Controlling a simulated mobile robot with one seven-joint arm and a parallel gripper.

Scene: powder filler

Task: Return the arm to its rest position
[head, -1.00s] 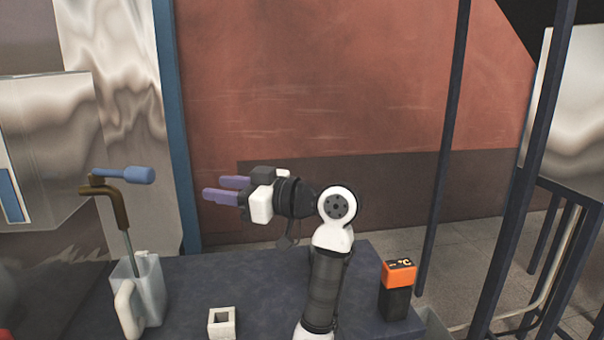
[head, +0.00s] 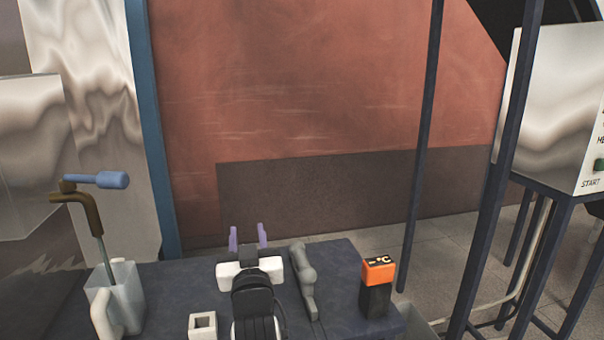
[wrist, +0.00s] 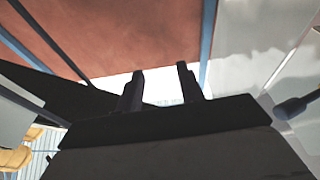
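My gripper (head: 248,237) is low over the dark table (head: 180,285), pointing away from me, with its two purple fingers apart and nothing between them. In the wrist view the gripper (wrist: 160,82) also shows two dark, separated fingers with an empty gap. My arm is folded low at the front, its black and white wrist section just behind the fingers. The lower part of the arm is out of the picture.
A clear jug (head: 120,295) stands at the table's left, below a bent brown piece with a blue handle (head: 110,180). A white square holder (head: 203,325) is left of my arm. A grey tool-like object (head: 305,280) and an orange-black meter (head: 377,285) are right.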

